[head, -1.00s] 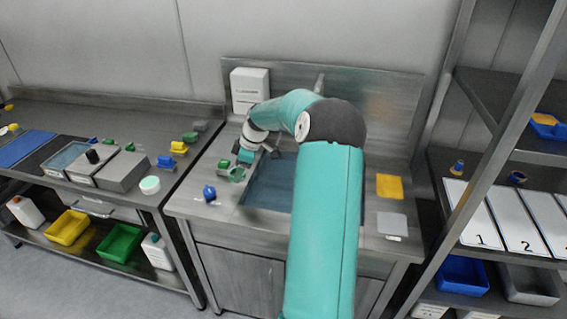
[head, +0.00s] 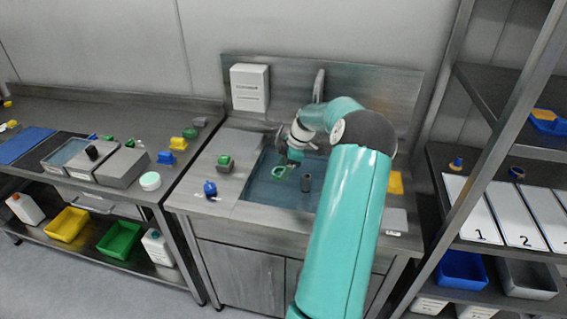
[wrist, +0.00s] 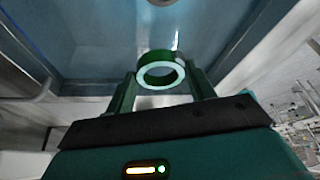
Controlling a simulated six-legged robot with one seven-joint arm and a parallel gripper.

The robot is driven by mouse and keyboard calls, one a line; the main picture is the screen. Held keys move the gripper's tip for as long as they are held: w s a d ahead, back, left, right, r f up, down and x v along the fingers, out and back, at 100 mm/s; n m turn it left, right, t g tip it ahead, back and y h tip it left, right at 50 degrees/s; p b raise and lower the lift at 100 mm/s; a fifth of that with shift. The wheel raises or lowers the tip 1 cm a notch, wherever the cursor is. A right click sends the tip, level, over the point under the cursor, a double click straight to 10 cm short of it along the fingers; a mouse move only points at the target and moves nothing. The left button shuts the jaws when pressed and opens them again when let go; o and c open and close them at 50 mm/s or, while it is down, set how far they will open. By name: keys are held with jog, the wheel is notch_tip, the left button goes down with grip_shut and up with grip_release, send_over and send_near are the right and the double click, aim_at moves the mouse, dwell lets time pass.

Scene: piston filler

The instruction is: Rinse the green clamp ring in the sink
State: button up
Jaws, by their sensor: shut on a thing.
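The green clamp ring (head: 279,172) is over the left part of the sink basin (head: 255,190), in front of the faucet (head: 319,85). My gripper (head: 289,166) is shut on it. In the wrist view the ring (wrist: 160,70) sits between the two fingertips of my gripper (wrist: 163,84), its round opening facing the camera. The blue-grey basin floor (wrist: 105,35) lies behind it, with part of a round metal fitting (wrist: 162,2) at the top edge. I cannot tell whether the ring touches water.
A dark upright cylinder (head: 306,184) shows in the basin, right of the ring. A grey block with a green top (head: 225,163) and a blue piece (head: 210,188) stand on the left drainboard. A yellow pad (head: 395,183) and a grey pad (head: 394,221) lie on the right.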

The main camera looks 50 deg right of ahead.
jog(key=shift+f, duration=4.85)
jog(key=shift+s+a, duration=0.1)
jog(key=shift+a, duration=0.1)
jog(key=shift+s+a, duration=0.15)
jog(key=shift+a, duration=0.2)
jog(key=shift+w+d, duration=0.25)
jog(key=shift+d, duration=0.25)
jog(key=shift+w+d, duration=0.2)
jog(key=shift+d, duration=0.3)
jog(key=shift+s+a, duration=0.25)
jog(key=shift+a, duration=0.25)
jog(key=shift+s+a, duration=0.2)
jog(key=shift+a, duration=0.3)
jog(key=shift+d, duration=0.1)
